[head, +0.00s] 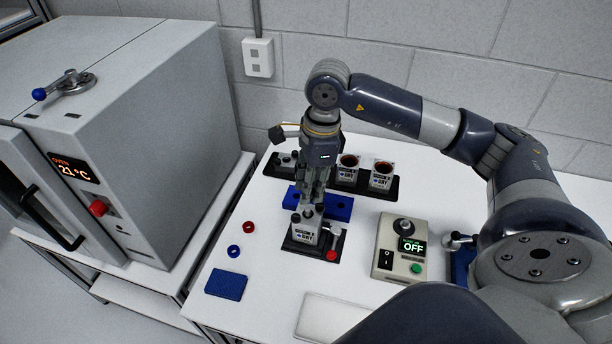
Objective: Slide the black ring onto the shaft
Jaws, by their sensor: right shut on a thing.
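My right gripper (309,211) points down over a grey servo unit (304,235) on a dark base plate near the middle of the white bench. Its fingers are shut on a small dark thing, taken to be the black ring, which they mostly hide. The shaft is not clearly visible; the fingers cover the top of the unit. I cannot tell whether ring and shaft touch. A red ring (249,227) and a blue ring (234,251) lie flat on the bench to the left. My left gripper is not in view.
A blue block (340,207) and a dark rack (388,194) with cups stand behind. A blue mat (227,285) lies front left. An oven (150,130) stands at the left. Bench around the rings is clear.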

